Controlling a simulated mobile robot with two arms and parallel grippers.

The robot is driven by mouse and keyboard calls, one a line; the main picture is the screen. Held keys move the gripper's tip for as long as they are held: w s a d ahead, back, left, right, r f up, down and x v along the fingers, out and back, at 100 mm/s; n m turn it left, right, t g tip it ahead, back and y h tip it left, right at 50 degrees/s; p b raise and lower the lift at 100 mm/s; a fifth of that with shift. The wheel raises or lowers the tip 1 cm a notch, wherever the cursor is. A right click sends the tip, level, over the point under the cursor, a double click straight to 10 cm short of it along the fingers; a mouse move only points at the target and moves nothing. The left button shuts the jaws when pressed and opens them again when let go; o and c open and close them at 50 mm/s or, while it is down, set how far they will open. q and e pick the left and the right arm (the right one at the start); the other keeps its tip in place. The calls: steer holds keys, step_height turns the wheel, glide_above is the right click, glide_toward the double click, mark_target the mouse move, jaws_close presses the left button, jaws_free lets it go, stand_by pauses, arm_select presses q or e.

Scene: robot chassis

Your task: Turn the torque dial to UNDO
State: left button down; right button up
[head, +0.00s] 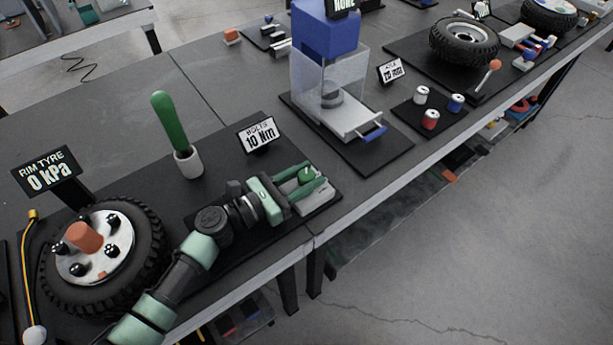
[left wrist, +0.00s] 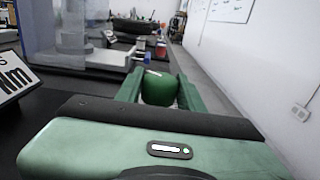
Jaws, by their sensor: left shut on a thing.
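The torque dial is a green knob (head: 305,174) on a small pale grey block (head: 318,201) at the front edge of the table. It also shows in the left wrist view as a rounded green knob (left wrist: 158,88) with a pale mark on top. My left gripper (head: 308,186) reaches in from the left, and its two green fingers are closed on the knob, one on each side. The dial's labels, including any UNDO mark, cannot be read. My right gripper is in neither view.
A "BOLTS 10 Nm" sign (head: 257,136) stands behind the dial. A green-handled tool in a white cup (head: 188,163) and a tyre (head: 150,238) with a "RIM TYRE 0 kPa" sign (head: 47,171) are to the left. A blue-topped clear press (head: 328,68) stands behind right.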

mark_target(306, 174)
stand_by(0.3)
arm_select(q)
steer(key=c, duration=0.9)
jaws_free()
step_height(306, 174, up, 20)
steer(key=p, duration=0.8)
steer(key=shift+p, duration=0.3)
